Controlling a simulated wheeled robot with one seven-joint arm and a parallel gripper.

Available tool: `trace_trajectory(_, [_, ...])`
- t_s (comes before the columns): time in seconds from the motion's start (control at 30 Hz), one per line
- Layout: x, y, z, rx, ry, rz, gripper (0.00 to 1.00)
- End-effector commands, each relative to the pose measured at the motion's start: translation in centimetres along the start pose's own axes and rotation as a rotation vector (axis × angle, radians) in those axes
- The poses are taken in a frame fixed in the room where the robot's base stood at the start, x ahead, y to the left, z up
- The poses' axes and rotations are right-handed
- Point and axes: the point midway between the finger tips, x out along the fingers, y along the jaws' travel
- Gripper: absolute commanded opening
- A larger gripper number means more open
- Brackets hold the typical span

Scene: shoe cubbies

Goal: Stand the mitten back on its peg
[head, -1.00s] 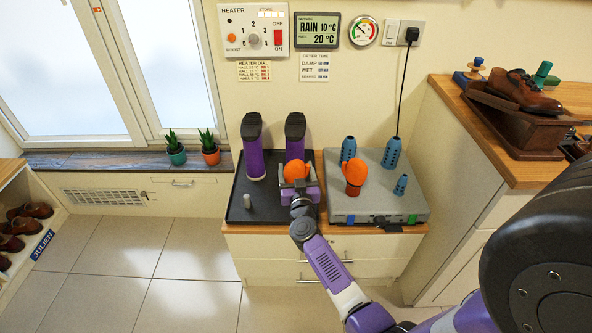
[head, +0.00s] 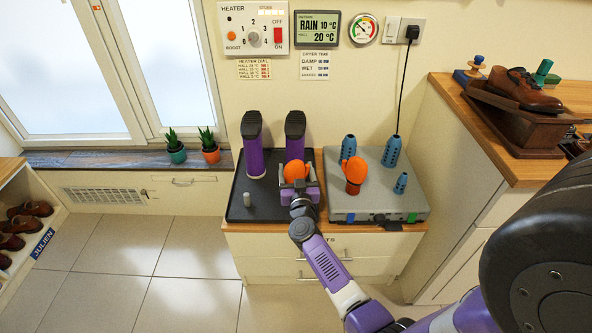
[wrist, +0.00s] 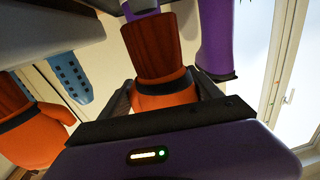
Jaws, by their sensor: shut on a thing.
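An orange mitten (head: 294,171) with a brown cuff is in my gripper (head: 298,188), above the right part of the black tray (head: 240,206). In the wrist view the mitten (wrist: 165,94) sits between my fingers, its brown cuff pointing away from my gripper. A second orange mitten (head: 355,170) stands cuff-down on the grey dryer box (head: 375,207); it also shows at the left of the wrist view (wrist: 30,135). Blue perforated pegs stand on the dryer: one behind that mitten (head: 347,148), a tall one at the back right (head: 391,152) and a short one at the front right (head: 401,183).
Two purple boots (head: 254,155) (head: 294,140) stand at the back of the tray, close behind my gripper. A wooden counter with a brown shoe (head: 522,92) on a stand rises at the right. A black cord (head: 403,90) hangs behind the dryer.

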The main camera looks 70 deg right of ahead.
Motion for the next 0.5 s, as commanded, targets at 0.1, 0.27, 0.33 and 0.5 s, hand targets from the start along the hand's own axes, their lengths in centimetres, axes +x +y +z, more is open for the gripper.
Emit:
trace_trajectory(0.1, [0.0,0.0,0.4,0.0,0.0,0.0,0.28])
trace_trajectory(0.27, [0.0,0.0,0.7,0.0,0.0,0.0,0.28])
trace_trajectory(0.33, [0.0,0.0,0.9,0.0,0.0,0.0,0.28])
trace_trajectory(0.5, [0.0,0.0,1.3,0.0,0.0,0.0,0.28])
